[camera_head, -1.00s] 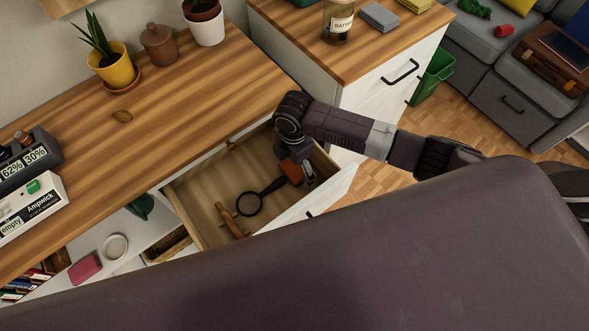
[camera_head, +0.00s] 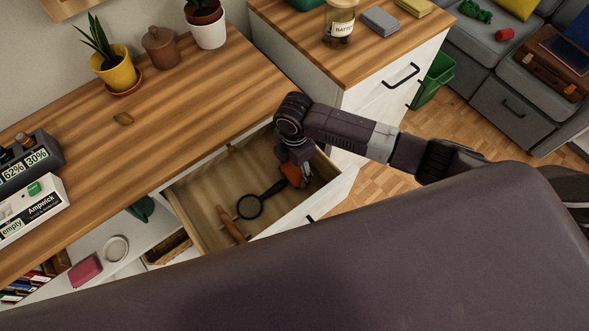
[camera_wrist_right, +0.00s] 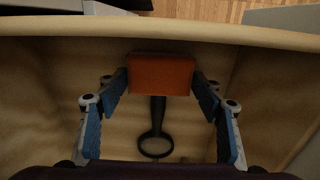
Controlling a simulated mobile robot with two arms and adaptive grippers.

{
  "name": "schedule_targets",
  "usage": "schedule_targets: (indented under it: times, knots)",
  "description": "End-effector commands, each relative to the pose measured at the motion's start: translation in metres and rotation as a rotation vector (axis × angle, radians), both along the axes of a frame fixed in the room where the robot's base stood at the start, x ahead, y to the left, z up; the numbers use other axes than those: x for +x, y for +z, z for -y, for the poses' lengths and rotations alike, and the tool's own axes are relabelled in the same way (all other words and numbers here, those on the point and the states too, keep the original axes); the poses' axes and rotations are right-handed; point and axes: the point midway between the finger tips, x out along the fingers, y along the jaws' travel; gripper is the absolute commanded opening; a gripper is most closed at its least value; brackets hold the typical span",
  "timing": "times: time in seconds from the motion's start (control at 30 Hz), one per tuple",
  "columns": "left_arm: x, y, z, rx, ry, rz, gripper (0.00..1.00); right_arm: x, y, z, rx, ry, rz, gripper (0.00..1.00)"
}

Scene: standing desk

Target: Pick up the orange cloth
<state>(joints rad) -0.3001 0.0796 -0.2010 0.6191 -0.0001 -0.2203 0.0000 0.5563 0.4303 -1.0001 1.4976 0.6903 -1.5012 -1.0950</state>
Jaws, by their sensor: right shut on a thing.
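The orange cloth (camera_head: 290,172) is a small folded block inside the open drawer, near its right end in the head view. In the right wrist view the orange cloth (camera_wrist_right: 161,74) sits between the fingertips, one finger against each side. My right gripper (camera_wrist_right: 161,88) is shut on it, pointing down into the drawer. In the head view the right gripper (camera_head: 298,170) partly hides the cloth, and I cannot tell whether the cloth touches the drawer floor. My left gripper is not in view.
The open drawer (camera_head: 205,190) also holds a black magnifying glass (camera_head: 249,207) and a brown wooden-handled thing (camera_head: 230,224). Drawer walls stand close around my right gripper. The desk top (camera_head: 180,105) is above and behind, and a white cabinet (camera_head: 385,90) stands to the right.

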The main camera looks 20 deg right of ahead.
Motion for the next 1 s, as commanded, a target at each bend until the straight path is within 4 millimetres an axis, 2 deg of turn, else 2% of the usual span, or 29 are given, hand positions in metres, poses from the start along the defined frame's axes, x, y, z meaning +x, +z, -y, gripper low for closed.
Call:
schedule_targets:
  times: [0.17, 0.6, 0.8, 1.0]
  knots:
    - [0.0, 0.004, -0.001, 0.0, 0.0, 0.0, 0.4, 0.002, 0.029, 0.0, 0.002, 0.002, 0.005, 0.4]
    - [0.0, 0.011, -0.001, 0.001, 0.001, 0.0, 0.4, 0.002, 0.149, 0.0, 0.001, 0.001, 0.006, 0.4]
    - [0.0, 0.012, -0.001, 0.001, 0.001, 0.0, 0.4, 0.001, 0.181, 0.0, 0.0, 0.0, 0.001, 0.4]
    - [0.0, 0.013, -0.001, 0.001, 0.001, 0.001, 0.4, 0.0, 0.192, 0.0, 0.0, 0.0, 0.0, 0.4]
